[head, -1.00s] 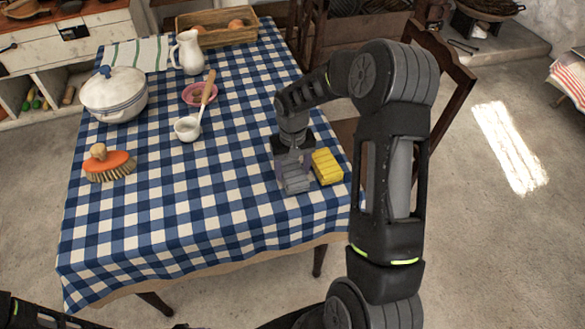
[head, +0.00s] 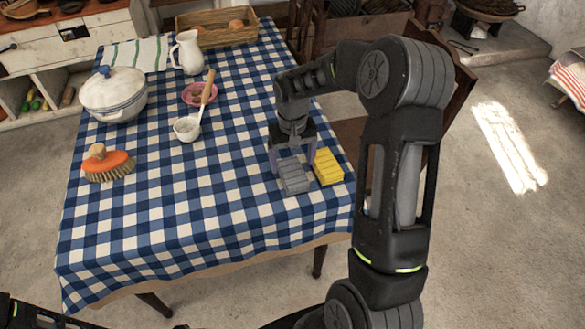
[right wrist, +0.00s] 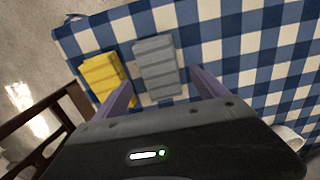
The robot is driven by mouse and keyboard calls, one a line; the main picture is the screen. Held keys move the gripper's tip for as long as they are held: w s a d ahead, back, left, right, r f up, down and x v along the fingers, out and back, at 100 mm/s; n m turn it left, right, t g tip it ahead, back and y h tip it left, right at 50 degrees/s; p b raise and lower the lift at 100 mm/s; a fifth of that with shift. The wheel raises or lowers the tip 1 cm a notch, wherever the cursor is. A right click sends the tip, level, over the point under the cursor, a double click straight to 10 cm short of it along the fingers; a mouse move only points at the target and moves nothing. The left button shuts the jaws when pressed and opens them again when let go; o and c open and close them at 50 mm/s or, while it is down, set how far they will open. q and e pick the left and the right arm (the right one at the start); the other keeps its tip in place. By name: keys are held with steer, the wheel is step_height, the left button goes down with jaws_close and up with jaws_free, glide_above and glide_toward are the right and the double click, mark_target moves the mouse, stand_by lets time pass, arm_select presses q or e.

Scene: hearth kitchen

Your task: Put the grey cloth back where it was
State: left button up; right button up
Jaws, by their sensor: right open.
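The grey cloth (head: 294,177), a folded ribbed block, lies on the blue-checked tablecloth near the table's right edge. It also shows in the right wrist view (right wrist: 158,68). The yellow cloth (head: 327,167) lies close beside it on the right; in the right wrist view it (right wrist: 100,74) is left of the grey one. My right gripper (head: 292,158) is open and empty, just behind and above the grey cloth. In the right wrist view its two purple-grey fingers (right wrist: 163,92) stand apart, with the grey cloth beyond them. My left gripper is out of view.
The table's front is clear.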

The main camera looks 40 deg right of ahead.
mark_target(293, 172)
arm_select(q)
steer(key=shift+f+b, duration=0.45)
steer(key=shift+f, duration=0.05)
arm_select(e)
step_height(293, 172, up, 8)
stand_by(0.4)
